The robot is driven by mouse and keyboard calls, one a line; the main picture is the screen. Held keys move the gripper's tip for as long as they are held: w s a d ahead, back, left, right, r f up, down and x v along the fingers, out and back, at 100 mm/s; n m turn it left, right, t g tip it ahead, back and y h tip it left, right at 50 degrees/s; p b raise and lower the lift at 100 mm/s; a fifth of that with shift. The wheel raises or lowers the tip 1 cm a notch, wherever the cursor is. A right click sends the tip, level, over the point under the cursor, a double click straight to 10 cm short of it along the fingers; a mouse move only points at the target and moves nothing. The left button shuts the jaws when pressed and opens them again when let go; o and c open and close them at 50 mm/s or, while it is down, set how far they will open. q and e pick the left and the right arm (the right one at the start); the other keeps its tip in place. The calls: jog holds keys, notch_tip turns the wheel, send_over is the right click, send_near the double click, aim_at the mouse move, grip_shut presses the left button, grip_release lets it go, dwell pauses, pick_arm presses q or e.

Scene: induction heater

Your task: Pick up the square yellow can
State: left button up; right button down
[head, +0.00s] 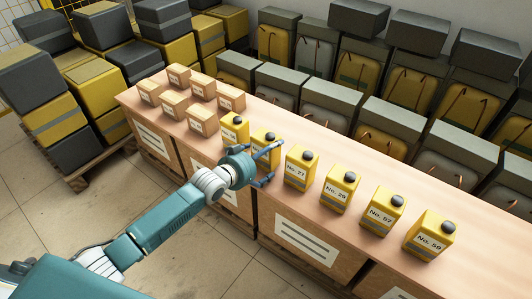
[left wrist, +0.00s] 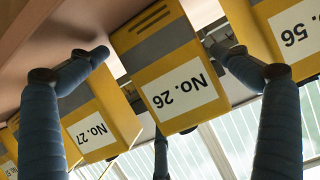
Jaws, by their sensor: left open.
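Several square yellow cans with dark caps and white number labels stand upright in a row on the long wooden crates. In the left wrist view, upside down, can No. 26 (left wrist: 165,65) is between the fingers of my open left gripper (left wrist: 158,52), with no clear contact. Can No. 27 (left wrist: 105,115) is on its left and can No. 56 (left wrist: 290,25) on its right. In the head view my left gripper (head: 268,164) is at the front of can No. 26 (head: 262,134), partly covering it. My right gripper is not in view.
Beside No. 26 stand a yellow can (head: 234,131) and can No. 27 (head: 301,166), with small gaps. Small cardboard boxes (head: 201,121) stand at the row's left end. Taller dark-topped cases (head: 330,105) line the back. Floor (head: 110,220) is bare in front.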

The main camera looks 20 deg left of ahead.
pick_arm(q)
jog(key=shift+w+d+f, duration=0.15)
jog(key=shift+w+f, duration=0.05)
jog(key=shift+w, duration=0.15)
jog(key=shift+c, duration=0.3)
jog(key=c, duration=1.3)
jog(key=shift+r, duration=0.2)
jog(key=shift+c, duration=0.4)
jog(key=shift+r, duration=0.15)
